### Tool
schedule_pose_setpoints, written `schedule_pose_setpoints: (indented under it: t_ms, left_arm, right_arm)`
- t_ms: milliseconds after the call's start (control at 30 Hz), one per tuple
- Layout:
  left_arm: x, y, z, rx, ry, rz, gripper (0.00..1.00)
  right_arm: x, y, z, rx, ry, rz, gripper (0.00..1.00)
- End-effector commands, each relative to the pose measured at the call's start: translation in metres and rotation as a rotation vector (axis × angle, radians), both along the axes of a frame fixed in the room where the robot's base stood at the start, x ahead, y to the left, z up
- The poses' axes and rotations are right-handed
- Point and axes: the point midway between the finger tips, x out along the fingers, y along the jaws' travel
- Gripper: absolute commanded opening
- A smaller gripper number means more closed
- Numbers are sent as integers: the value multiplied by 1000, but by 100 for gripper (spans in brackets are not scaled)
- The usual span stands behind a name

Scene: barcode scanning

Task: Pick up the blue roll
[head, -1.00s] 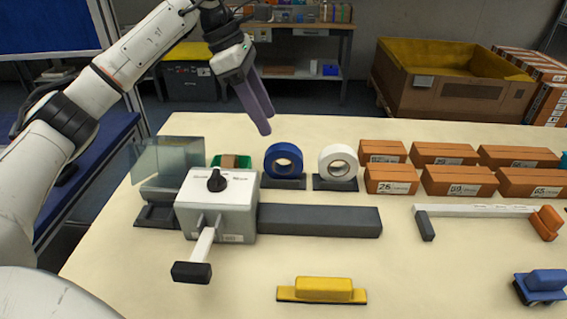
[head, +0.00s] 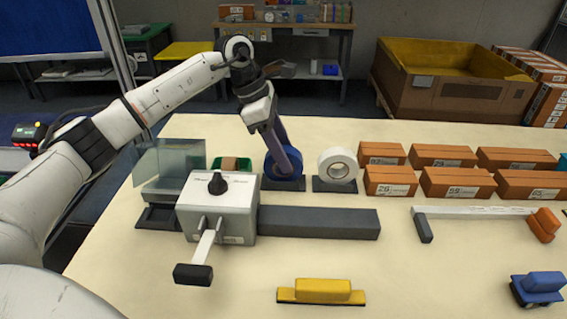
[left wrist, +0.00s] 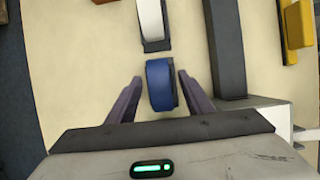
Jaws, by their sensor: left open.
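The blue roll (head: 274,160) stands upright on a dark base at the back of the table, partly hidden by my left gripper in the head view. My left gripper (head: 290,164) points down at it. In the left wrist view the blue roll (left wrist: 160,84) lies between the two open fingers of my left gripper (left wrist: 160,85), with a gap showing on the left and a smaller one on the right. My right gripper is not in view.
A white roll (head: 338,165) stands on its own base just right of the blue roll. A grey machine (head: 217,205) with a lever and a dark bar (head: 320,222) lie in front. Orange boxes (head: 390,181) fill the right side. A yellow block (head: 322,290) sits at the front.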

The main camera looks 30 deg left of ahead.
Motion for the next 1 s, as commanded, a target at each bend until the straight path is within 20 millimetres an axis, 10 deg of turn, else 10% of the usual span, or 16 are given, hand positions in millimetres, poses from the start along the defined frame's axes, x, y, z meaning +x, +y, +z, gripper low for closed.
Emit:
schedule_pose_setpoints:
  t_ms: [333,667,1000]
  left_arm:
    - [0,0,0,0,0,0,1]
    - [1,0,10,-2,-5,-1,0]
    - [1,-1,75,-1,-6,0,0]
  right_arm:
    - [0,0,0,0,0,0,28]
    - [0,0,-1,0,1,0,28]
    - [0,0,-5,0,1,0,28]
